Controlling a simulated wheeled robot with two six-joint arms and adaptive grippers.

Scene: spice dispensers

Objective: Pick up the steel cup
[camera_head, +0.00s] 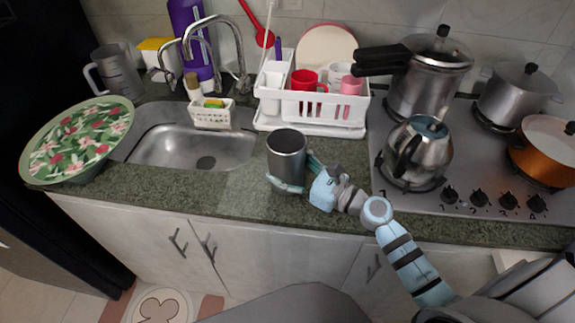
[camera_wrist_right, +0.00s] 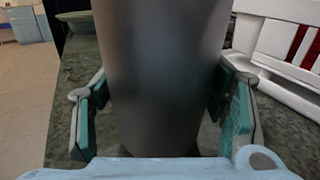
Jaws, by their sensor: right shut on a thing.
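The steel cup (camera_head: 287,156) is a plain grey cylinder with an open top. It stands upright at the counter, right of the sink, in the head view. My right gripper (camera_head: 288,184) is shut on its lower part, with a finger on each side. In the right wrist view the cup (camera_wrist_right: 160,75) fills the middle between the two fingers of the right gripper (camera_wrist_right: 162,115). I cannot tell whether its base touches the counter. My left gripper is not in view.
A white dish rack (camera_head: 322,106) with red and pink cups stands just behind the steel cup. A kettle (camera_head: 417,150) and pots sit on the stove at the right. The sink (camera_head: 190,147) and a floral tray (camera_head: 75,140) are at the left. The counter's front edge is close.

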